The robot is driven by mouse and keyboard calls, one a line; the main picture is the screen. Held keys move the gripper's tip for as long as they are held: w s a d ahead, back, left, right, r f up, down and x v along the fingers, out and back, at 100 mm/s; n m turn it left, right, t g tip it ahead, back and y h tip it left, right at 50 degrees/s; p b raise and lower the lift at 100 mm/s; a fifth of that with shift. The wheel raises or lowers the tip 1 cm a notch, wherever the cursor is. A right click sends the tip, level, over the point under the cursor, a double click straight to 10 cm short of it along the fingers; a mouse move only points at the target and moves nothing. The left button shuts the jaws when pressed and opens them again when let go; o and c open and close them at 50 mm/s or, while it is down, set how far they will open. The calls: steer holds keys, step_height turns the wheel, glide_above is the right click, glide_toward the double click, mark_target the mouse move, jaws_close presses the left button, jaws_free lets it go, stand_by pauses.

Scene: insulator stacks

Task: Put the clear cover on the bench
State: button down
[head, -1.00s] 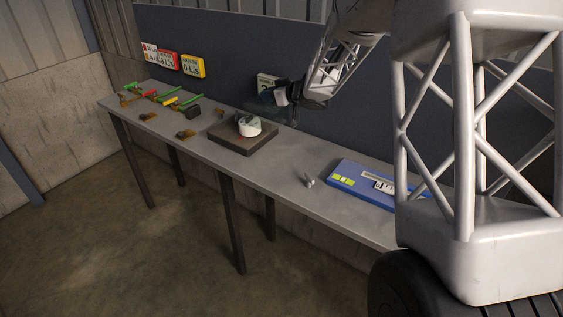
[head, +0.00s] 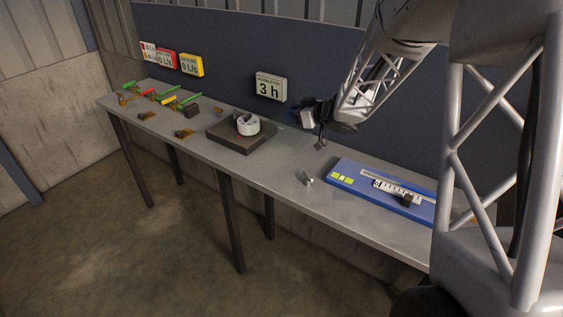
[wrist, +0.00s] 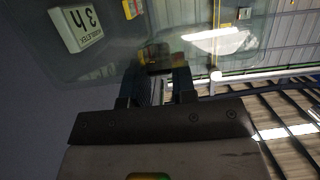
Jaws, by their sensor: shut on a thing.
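The clear cover (head: 287,119) is a faint, see-through sheet or box at the tip of my gripper (head: 303,118). It is held above the back of the bench, just right of the dark block, and its exact outline is hard to see. In the wrist view the clear cover (wrist: 190,60) spreads across the top of the picture with bright glare, and my gripper (wrist: 157,78) has its dark fingers shut at its edge. The grey bench (head: 272,175) runs lengthwise below it. I cannot tell whether the cover touches the bench.
A dark block (head: 235,143) bears a white round device (head: 248,124). A blue board (head: 345,184) with a scale lies to the right, and small metal pieces (head: 306,179) lie between. Several coloured valves stand at the left end. A "3 h" sign (head: 270,87) hangs behind.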

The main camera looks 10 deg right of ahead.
steer(key=shift+f, duration=0.1)
step_height(320, 180, down, 6)
stand_by(0.4)
steer(key=shift+f, duration=1.85)
steer(key=shift+f, duration=0.15)
steer(key=c, duration=0.9)
jaws_free()
steer(key=shift+c, duration=0.2)
